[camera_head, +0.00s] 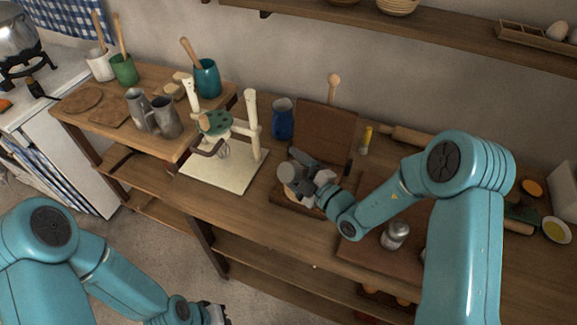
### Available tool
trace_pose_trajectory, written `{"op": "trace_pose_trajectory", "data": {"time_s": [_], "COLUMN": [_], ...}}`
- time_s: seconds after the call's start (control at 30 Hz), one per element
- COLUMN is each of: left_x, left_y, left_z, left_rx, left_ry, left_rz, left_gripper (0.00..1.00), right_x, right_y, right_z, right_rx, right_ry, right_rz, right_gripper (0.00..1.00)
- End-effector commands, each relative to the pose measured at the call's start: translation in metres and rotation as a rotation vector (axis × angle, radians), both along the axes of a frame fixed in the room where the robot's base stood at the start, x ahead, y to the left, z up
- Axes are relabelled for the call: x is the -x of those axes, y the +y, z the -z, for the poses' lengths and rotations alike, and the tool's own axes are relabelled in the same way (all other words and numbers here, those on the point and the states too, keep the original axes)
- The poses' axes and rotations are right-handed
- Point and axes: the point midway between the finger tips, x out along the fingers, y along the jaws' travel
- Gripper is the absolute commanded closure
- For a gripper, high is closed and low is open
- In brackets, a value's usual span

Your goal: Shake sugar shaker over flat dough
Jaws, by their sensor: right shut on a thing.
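My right gripper (312,184) is shut on a small grey-white cylindrical thing (290,173), which looks like the sugar shaker. It is tilted, with a pale round end facing left, above a dark board (284,202) on the wooden counter. The gripper hides part of it. I cannot clearly pick out the flat dough; the gripper and the shaker cover part of the board. My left gripper (216,313) is low at the bottom edge, away from the counter, and its fingers are too unclear to judge.
A metal shaker (396,233) stands on another board (365,252) to the right. A cream stand mixer (222,172) is left of the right gripper. A blue cup (283,118) and an upright board (325,130) stand behind. A rolling pin (410,137) lies near the wall.

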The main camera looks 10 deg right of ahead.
Motion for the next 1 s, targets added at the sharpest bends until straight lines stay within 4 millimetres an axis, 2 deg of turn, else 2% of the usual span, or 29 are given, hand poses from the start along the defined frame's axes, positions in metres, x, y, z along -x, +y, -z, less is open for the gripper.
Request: {"op": "trace_pose_trajectory", "data": {"time_s": [0.33, 0.47, 0.7, 1.0], "left_x": [0.000, 0.000, 0.000, 0.000], "left_y": [0.000, 0.000, 0.000, 0.000], "left_z": [-0.005, -0.006, -0.010, -0.011], "left_rx": [0.000, 0.000, 0.000, 0.000], "left_ry": [0.000, 0.000, 0.000, 0.000], "left_rz": [0.000, 0.000, 0.000, 0.000], "left_gripper": [1.00, 1.00, 1.00, 1.00], "right_x": [0.000, 0.000, 0.006, -0.007], "right_y": [-0.034, -0.037, -0.028, -0.041], "right_z": [-0.001, -0.001, -0.001, 0.000], "right_rx": [0.001, 0.001, 0.000, 0.002], "right_ry": [-0.001, -0.002, -0.001, -0.003], "right_rz": [0.001, 0.001, 0.001, 0.001], "right_gripper": [0.71, 0.71, 0.71, 0.71]}}
